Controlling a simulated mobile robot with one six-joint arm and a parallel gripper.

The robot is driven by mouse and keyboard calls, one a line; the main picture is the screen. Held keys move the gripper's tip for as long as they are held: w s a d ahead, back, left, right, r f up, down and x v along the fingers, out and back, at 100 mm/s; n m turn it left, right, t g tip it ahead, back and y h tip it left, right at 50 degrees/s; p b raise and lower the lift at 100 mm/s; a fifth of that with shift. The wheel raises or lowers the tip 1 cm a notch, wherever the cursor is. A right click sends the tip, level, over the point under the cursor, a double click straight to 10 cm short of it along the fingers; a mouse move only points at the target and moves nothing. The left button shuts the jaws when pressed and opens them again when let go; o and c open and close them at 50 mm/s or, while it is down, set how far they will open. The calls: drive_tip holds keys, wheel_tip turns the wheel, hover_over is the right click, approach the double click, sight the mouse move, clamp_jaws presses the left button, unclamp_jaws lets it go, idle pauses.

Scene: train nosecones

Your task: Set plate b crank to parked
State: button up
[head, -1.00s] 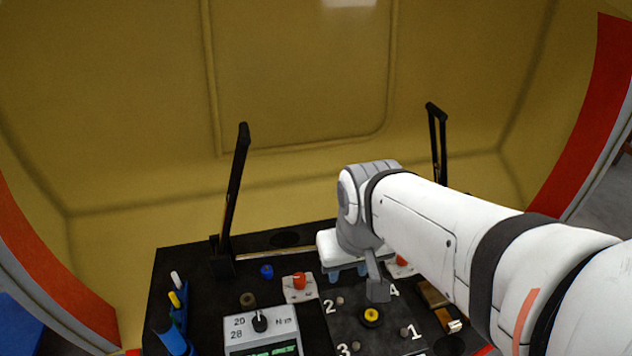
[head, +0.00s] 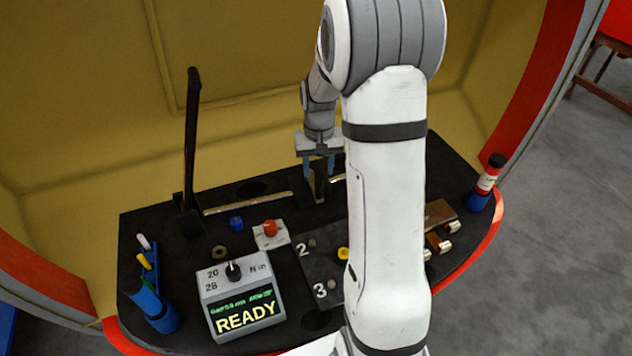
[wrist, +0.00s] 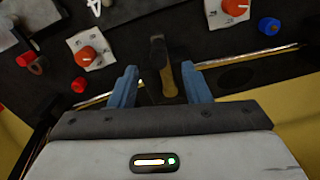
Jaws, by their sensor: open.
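My gripper (head: 318,168) is open above the back of the black console. In the wrist view its blue fingers (wrist: 160,86) stand either side of a short dark upright post (wrist: 160,62), with gaps visible. The post (head: 319,186) also shows below the fingers in the head view. Two white plates bear orange-red knobs: one knob (head: 270,229) is left of the arm, and the other (wrist: 88,57) shows only in the wrist view. No label naming plate b is readable, so I cannot tell which part is its crank.
A tall black lever (head: 191,140) stands at the back left. A metal rod (head: 247,203) runs along the back. A grey box (head: 240,299) reads READY. Pens in a blue holder (head: 151,307) stand left; a red-and-white tube (head: 487,178) stands right. My arm hides part of the console.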

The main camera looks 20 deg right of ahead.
sight(319, 180)
drive_tip(key=shift+w+d+f, duration=0.2)
drive_tip(key=shift+f, duration=0.25)
wheel_tip(319, 180, down, 8)
drive_tip(key=shift+r, duration=0.2)
drive_tip(key=shift+c, duration=0.3)
clamp_jaws()
